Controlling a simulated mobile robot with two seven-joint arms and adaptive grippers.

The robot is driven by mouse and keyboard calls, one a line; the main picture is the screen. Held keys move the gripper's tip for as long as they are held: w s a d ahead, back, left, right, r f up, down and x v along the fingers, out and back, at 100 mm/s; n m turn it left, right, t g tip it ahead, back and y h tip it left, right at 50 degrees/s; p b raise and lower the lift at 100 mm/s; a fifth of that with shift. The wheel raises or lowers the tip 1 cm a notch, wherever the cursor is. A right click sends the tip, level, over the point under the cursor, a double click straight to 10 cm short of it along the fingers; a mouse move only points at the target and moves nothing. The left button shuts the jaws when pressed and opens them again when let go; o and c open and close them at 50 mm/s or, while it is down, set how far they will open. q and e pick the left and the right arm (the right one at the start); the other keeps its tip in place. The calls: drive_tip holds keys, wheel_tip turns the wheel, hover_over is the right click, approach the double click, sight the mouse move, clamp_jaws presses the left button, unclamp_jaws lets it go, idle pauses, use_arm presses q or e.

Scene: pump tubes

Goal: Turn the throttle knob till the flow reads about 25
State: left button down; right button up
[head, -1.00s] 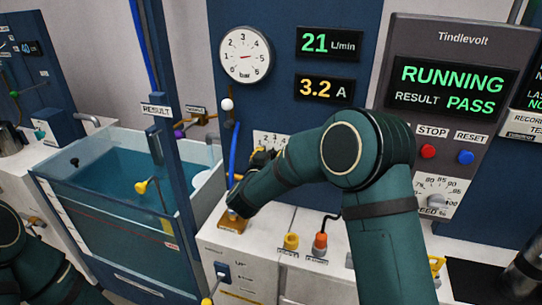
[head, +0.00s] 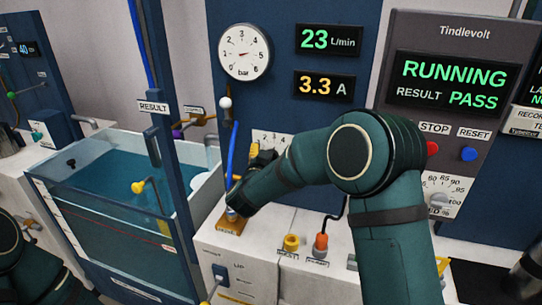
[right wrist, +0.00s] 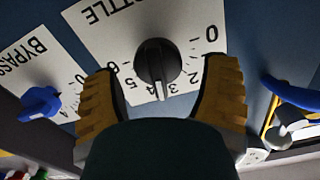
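The flow display (head: 329,39) reads 23 L/min in the head view. The throttle knob (right wrist: 157,64) is black and round, with a light mark near the 3 and 4 of its white dial plate (right wrist: 190,30) in the right wrist view. In the head view the dial plate (head: 270,138) shows only partly; my right arm hides the knob. My right gripper (right wrist: 160,95) has its two yellow-padded fingers spread apart, one to each side of the knob, with gaps visible. It also shows in the head view (head: 261,155), in front of the plate. My left gripper is outside the view.
A pressure gauge (head: 244,52) and a current display (head: 324,86) reading 3.3 A sit above. A blue hose (head: 232,150) stands left of my right gripper. A blue bypass knob (right wrist: 40,102) is beside the throttle. A water tank (head: 110,190) stands left; the panel (head: 447,82) reads RUNNING, PASS.

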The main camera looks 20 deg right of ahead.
drive_tip(key=shift+s+a, duration=0.1)
drive_tip(key=v, duration=1.1)
drive_tip(key=shift+s+a, duration=0.2)
drive_tip(key=shift+s, duration=0.15)
